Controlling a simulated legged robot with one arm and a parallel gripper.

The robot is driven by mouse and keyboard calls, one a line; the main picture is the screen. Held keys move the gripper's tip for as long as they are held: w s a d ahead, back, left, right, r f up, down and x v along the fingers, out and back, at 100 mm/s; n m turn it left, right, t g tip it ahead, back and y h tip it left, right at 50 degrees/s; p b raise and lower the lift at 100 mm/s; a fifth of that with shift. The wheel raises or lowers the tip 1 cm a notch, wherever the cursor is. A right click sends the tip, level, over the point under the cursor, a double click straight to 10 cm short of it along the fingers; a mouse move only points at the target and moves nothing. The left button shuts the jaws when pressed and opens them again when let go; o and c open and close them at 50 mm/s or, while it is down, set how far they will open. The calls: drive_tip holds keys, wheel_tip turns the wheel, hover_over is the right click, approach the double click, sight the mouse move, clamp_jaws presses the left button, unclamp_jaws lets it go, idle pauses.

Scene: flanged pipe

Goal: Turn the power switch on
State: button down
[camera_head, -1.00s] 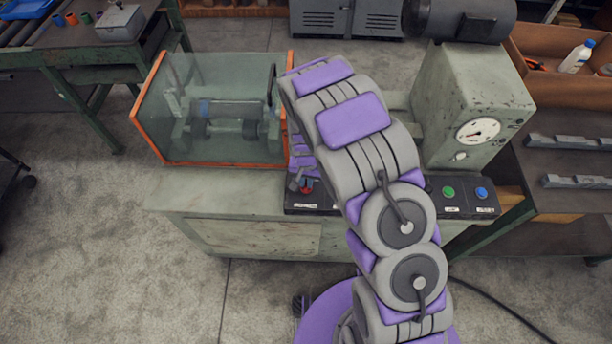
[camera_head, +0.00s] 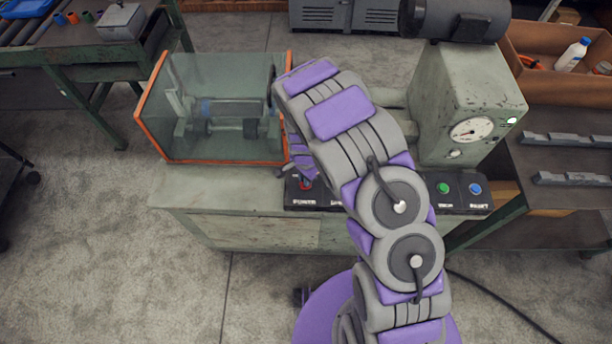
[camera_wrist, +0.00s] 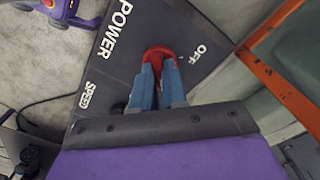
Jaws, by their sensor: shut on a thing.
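The red power switch (camera_wrist: 159,55) sits on a dark control panel (camera_wrist: 115,60) in the wrist view, between the printed words POWER and OFF. My gripper (camera_wrist: 160,75) is shut on the switch, its two blue-grey fingers on either side of the red part. In the head view the switch (camera_head: 305,184) shows as a small red spot at the left end of the panel, below my wrist. My arm hides the panel's middle. The exact angle of the switch is hard to tell.
A clear guard box with an orange frame (camera_head: 140,115) stands left of my arm on the machine bench (camera_head: 185,190). A green button (camera_head: 443,188) and a blue button (camera_head: 475,189) sit at the panel's right end. A gauge housing (camera_head: 465,100) stands behind them.

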idle(0.4)
drive_tip(key=c, duration=1.2)
unclamp_jaws()
drive_tip(key=shift+a, duration=0.25)
drive_tip(key=shift+o, duration=0.2)
drive_tip(key=shift+d+r, duration=0.1)
drive_tip(key=shift+r, duration=0.2)
wheel_tip(320, 180, up, 17)
drive_tip(key=p, duration=0.1)
drive_tip(key=shift+f, duration=0.15)
